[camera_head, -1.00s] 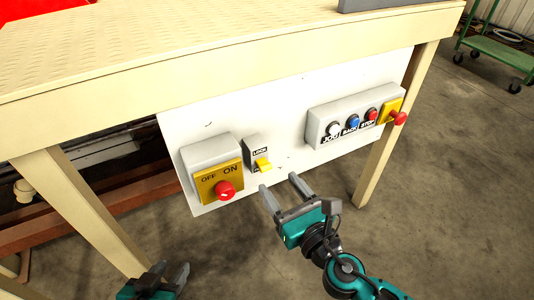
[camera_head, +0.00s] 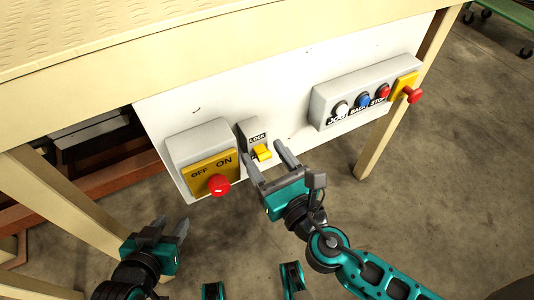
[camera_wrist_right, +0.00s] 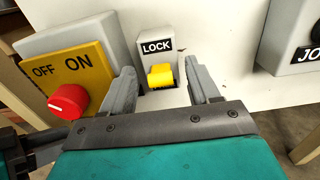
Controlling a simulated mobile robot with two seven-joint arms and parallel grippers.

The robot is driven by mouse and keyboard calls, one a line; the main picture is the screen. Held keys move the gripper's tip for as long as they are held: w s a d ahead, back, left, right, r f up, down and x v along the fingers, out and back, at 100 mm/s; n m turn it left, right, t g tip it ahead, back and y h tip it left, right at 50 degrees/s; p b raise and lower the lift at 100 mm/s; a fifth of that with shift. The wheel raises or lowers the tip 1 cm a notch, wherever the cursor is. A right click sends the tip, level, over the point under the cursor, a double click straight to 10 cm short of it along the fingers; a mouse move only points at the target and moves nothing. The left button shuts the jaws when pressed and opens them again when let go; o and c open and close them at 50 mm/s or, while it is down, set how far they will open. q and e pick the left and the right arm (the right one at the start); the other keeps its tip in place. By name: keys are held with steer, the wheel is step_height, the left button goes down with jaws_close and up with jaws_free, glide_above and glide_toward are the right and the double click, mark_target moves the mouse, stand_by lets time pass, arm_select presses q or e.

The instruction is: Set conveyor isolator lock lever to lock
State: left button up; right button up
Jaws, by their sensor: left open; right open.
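The yellow isolator lock lever (camera_head: 262,152) sits on a small grey housing (camera_head: 246,131) with a LOCK label above it, on the white panel. In the right wrist view the yellow lever (camera_wrist_right: 160,77) lies below the LOCK label (camera_wrist_right: 157,47), between my fingers. My right gripper (camera_head: 264,158) is open, its fingers on either side of the lever; contact cannot be told. It also shows in the right wrist view (camera_wrist_right: 163,88). The lower label is mostly hidden. My left gripper (camera_head: 173,227) is open and empty, low at the left, away from the panel.
A grey box with a yellow OFF/ON plate (camera_head: 212,174) and red knob (camera_head: 218,185) stands just left of the lever. A button box (camera_head: 345,93) with several buttons and a yellow-backed red switch (camera_head: 413,95) is to the right. Table legs flank the white panel (camera_head: 290,105).

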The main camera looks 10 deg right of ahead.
steer(key=shift+c, duration=0.3)
steer(key=c, duration=0.8)
steer(key=r+g+p, duration=0.1)
steer(key=p, duration=0.4)
steer(key=shift+f+p, duration=0.15)
steer(key=shift+p, duration=0.55)
steer(key=shift+f, duration=0.1)
steer(key=o, duration=0.9)
steer(key=shift+w, duration=0.1)
steer(key=shift+c, duration=0.2)
